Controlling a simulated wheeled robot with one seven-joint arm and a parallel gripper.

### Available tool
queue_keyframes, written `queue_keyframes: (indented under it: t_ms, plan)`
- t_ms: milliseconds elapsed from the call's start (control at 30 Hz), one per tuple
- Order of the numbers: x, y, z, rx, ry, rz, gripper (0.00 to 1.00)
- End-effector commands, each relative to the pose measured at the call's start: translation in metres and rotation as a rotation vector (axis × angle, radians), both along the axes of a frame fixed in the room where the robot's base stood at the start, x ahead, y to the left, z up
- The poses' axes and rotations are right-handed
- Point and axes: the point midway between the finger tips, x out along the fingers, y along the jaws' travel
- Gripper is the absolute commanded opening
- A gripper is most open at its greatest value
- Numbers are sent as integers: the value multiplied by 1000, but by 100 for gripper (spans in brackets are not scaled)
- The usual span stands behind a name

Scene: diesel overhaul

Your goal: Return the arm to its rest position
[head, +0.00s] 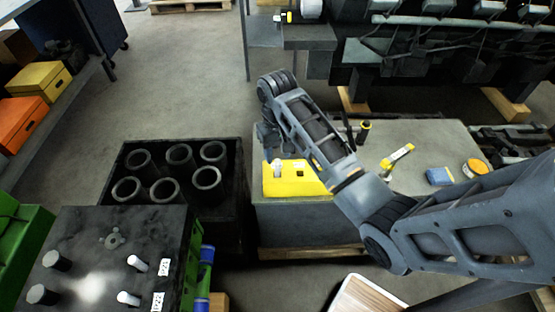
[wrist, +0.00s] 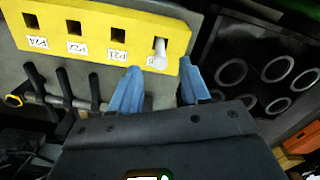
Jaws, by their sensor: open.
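My arm reaches in from the right in the head view and bends down at its far end. My gripper (wrist: 158,68), with blue fingers, is open and points at the yellow block; it also shows partly in the head view (head: 268,142). The yellow block (head: 312,183) lies on a grey worktop and has a row of square holes with labels. In the wrist view a white pin (wrist: 159,54) stands in its rightmost hole. The pin appears between and beyond the open fingertips, with nothing held; the exact distance cannot be told.
A black crate (head: 236,228) with several dark cylinder sleeves stands left of the worktop. A black table (head: 80,232) with white pins is at front left. A yellow-handled tool (head: 397,160), a blue item (head: 439,176) and dark upright handles (wrist: 65,85) are on the worktop. A large engine (head: 440,60) is behind.

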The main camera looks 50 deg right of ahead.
Motion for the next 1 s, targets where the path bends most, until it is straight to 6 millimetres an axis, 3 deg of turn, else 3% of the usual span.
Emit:
queue_keyframes:
  t_ms: [233,767,867,1000]
  plan:
    - [0,0,22,0,0,0,46]
    - [0,0,23,1,0,0,46]
    - [0,9,18,4,-17,8,46]
    - [0,45,-2,17,-98,37,46]
